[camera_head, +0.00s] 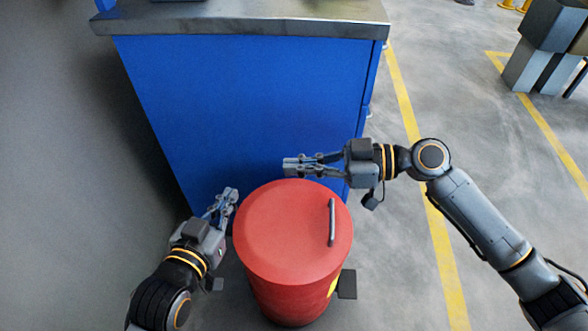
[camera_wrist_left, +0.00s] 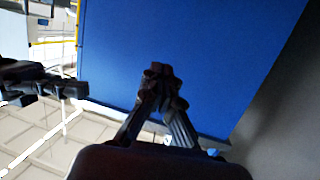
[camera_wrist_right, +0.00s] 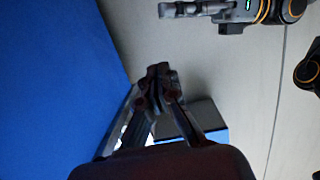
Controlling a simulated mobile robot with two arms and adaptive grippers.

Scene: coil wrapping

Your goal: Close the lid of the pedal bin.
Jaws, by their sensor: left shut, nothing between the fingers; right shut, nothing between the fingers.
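The red pedal bin (camera_head: 290,280) stands upright on the floor in the head view. Its round red lid (camera_head: 280,232) lies flat on the rim, with a grey bar handle (camera_head: 332,222) on its right side. A dark pedal (camera_head: 347,284) sticks out low at the right. My left gripper (camera_head: 231,194) is shut and empty, just left of the lid's upper left edge. My right gripper (camera_head: 290,165) is shut and empty, beyond the lid's far edge, pointing left. The wrist views show both grippers' fingertips together, at the left wrist (camera_wrist_left: 157,72) and the right wrist (camera_wrist_right: 157,72).
A blue cabinet (camera_head: 240,110) with a grey top (camera_head: 240,18) stands right behind the bin. A grey wall (camera_head: 60,120) runs along the left. Open floor with yellow lines (camera_head: 410,110) lies to the right, with grey boxes (camera_head: 550,30) at the far right.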

